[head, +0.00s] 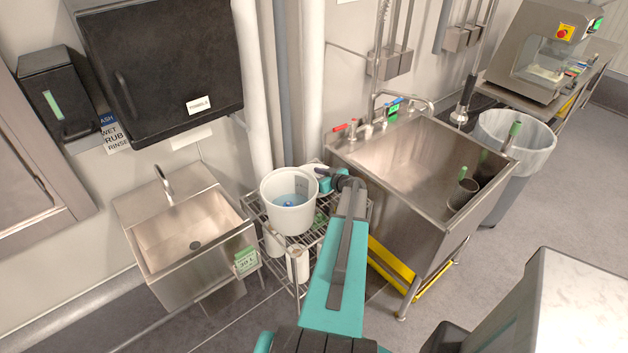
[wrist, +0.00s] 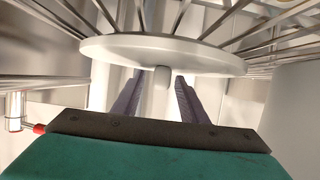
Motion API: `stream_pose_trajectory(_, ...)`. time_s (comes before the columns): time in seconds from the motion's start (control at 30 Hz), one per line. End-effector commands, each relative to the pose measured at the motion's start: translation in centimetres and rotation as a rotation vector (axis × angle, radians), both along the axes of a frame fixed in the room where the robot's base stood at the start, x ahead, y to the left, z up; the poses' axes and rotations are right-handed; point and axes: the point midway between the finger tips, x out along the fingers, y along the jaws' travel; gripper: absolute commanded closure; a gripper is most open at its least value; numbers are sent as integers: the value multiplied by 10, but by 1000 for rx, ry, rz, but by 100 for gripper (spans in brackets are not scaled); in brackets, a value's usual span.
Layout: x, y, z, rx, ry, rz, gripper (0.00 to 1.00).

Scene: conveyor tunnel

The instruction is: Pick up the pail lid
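A white round lid (wrist: 120,50) with a short knob (wrist: 162,76) on its face shows in the wrist view, just beyond my fingers. I cannot pick it out in the head view. My gripper (wrist: 158,85) has its two dark fingers apart, one on each side of a pale upright shape in line with the knob. I cannot tell whether the fingertips touch the lid. In the head view my gripper (head: 322,172) is beside the white pail (head: 289,215), and my arm hides part of the rack there. The pail holds something blue.
The pail stands on a wire rack (head: 262,232) between a small hand sink (head: 190,240) on the left and a deep steel sink (head: 400,150) on the right. Pipes (head: 284,80) rise behind it. Rack wires (wrist: 235,25) spread behind the lid.

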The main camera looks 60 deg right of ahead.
Motion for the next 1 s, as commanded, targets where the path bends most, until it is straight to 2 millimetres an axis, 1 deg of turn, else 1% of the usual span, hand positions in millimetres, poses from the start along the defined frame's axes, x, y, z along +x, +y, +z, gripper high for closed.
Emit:
stream_pose_trajectory(0.53, -1, 0, 0, 0, 0, -1, 61)
stream_pose_trajectory(0.77, -1, -1, 0, 0, 0, -1, 100)
stream_pose_trajectory(1.0, -1, -1, 0, 0, -1, -1, 100)
